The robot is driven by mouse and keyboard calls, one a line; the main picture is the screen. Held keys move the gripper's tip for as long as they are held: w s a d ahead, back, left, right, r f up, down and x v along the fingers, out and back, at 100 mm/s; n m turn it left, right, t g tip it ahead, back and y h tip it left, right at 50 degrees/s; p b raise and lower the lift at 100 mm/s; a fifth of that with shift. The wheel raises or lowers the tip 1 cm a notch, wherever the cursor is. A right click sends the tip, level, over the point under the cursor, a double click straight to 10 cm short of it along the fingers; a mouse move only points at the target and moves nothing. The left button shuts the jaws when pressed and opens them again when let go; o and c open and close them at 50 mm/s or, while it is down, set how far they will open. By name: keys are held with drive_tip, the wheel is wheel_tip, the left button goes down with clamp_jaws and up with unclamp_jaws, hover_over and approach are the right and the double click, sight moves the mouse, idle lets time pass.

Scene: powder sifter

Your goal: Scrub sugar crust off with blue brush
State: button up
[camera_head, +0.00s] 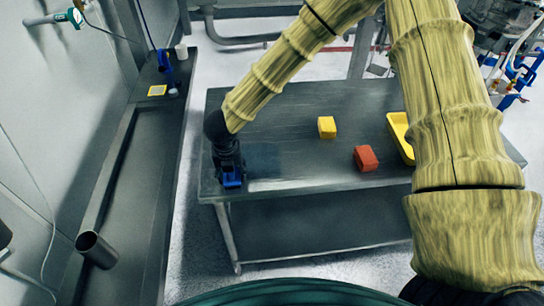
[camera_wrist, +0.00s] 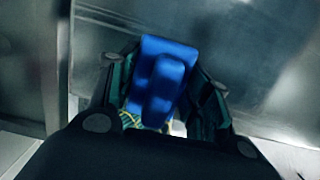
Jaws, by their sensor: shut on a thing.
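My gripper (camera_head: 228,170) is shut on the blue brush (camera_head: 232,181) at the left end of the steel table (camera_head: 310,176). In the wrist view the brush (camera_wrist: 163,68) sits between the two dark fingers of my gripper (camera_wrist: 165,95). Some yellowish strands show below the brush there, partly hidden by the gripper. I cannot tell whether the brush touches the tabletop. A darker bluish patch (camera_head: 264,160) lies on the table just right of my gripper. I cannot make out a sugar crust for certain.
A yellow block (camera_head: 327,127) and a red block (camera_head: 366,158) stand on the table. A yellow tray (camera_head: 398,128) is at its right, partly hidden by my arm. A metal trough (camera_head: 125,190) runs along the left wall. Floor separates trough and table.

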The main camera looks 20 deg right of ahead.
drive_tip(key=r, duration=0.1)
drive_tip(key=r+p, duration=0.1)
drive_tip(key=r, duration=0.1)
drive_tip(key=shift+s+r+p, duration=0.2)
drive_tip(key=shift+s+p, duration=0.1)
drive_tip(key=shift+p, duration=0.1)
drive_tip(key=shift+a+r+p, duration=0.1)
drive_tip(key=shift+r+p, duration=1.9)
drive_tip(key=shift+r, duration=0.55)
